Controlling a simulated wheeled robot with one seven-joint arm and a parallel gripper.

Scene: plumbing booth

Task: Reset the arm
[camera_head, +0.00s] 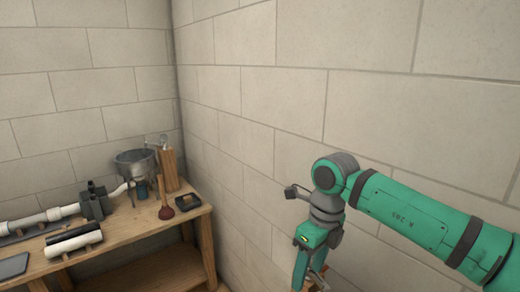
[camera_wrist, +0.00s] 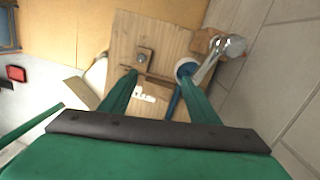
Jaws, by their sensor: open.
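My arm (camera_head: 415,215) is green with grey joints and reaches in from the lower right of the head view, in front of the block wall. My gripper (camera_wrist: 162,80) shows in the wrist view with its two green fingers spread apart and nothing between them. In the head view my gripper is at the bottom edge and its fingertips are partly cut off. Below the fingers in the wrist view is a wooden board (camera_wrist: 125,45) with a bolt-like fitting (camera_wrist: 145,55) on it.
A wooden workbench (camera_head: 150,226) stands at the left in the head view. The block wall (camera_head: 290,130) runs close beside my arm.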

